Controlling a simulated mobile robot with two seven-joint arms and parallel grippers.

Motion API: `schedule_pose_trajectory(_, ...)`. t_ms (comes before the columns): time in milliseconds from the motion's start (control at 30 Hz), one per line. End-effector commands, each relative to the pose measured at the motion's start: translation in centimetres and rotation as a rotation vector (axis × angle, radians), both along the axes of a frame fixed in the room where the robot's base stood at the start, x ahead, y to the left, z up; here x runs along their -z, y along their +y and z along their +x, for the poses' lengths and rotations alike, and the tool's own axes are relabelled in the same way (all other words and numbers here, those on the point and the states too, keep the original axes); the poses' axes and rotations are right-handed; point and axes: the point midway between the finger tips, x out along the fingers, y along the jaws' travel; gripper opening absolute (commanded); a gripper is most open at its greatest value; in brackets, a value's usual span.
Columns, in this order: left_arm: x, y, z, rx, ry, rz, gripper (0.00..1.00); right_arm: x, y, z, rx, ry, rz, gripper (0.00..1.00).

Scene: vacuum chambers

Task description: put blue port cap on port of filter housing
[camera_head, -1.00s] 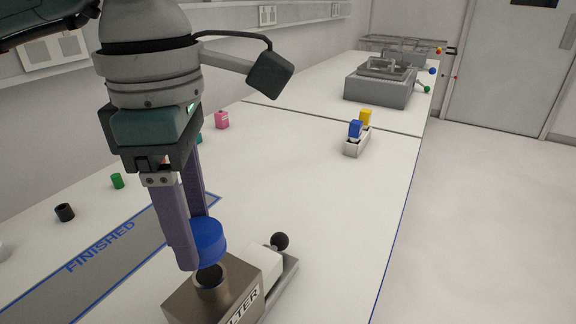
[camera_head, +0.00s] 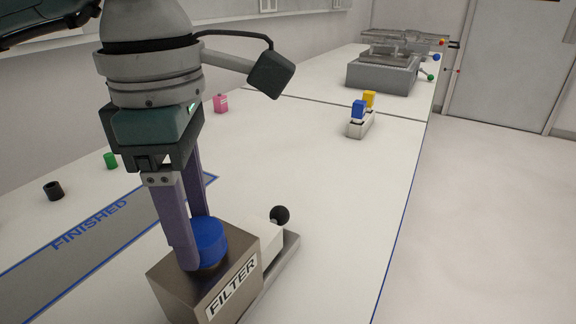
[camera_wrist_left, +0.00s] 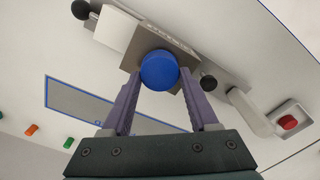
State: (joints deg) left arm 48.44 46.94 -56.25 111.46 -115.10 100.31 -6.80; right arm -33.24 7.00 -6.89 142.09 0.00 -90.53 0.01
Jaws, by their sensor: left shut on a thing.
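The blue port cap (camera_head: 210,242) is between the fingers of my left gripper (camera_head: 197,240), which is shut on it. It also shows in the left wrist view (camera_wrist_left: 159,71). The filter housing (camera_head: 208,289) is a brown-grey metal block labelled FILTER, at the bottom of the head view. The cap is upright over the housing's top port and covers its opening. A thin part of the port shows below the cap; I cannot tell whether it is fully seated. My right gripper is not in view.
A black ball knob (camera_head: 280,214) and white block are beside the housing. A FINISHED mat (camera_head: 60,262) lies left. Black (camera_head: 54,190), green (camera_head: 111,161) and pink (camera_head: 220,104) pieces lie behind it. A rack with blue and yellow pieces (camera_head: 361,125) stands farther back.

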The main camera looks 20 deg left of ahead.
Motion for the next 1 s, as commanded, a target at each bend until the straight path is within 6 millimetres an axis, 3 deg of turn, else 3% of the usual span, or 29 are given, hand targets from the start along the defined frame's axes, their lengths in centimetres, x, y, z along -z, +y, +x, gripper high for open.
schedule_pose_trajectory(200, 0.0, 0.0, 0.0, 0.000, 0.000, 0.000, 0.09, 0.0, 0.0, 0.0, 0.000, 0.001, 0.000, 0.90)
schedule_pose_trajectory(233, 0.0, 0.0, 0.0, 0.000, 0.000, 0.000, 0.61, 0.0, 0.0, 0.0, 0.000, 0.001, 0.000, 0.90)
schedule_pose_trajectory(533, 0.0, 0.0, 0.0, 0.000, 0.000, 0.000, 0.95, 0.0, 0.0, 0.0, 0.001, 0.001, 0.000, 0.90)
schedule_pose_trajectory(833, -0.3, 0.0, 0.0, 0.000, -0.001, 0.000, 0.95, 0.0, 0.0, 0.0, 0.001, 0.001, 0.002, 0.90)
schedule_pose_trajectory(1000, -2.8, 0.0, 0.1, 0.002, -0.005, -0.001, 0.95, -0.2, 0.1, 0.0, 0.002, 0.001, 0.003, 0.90)
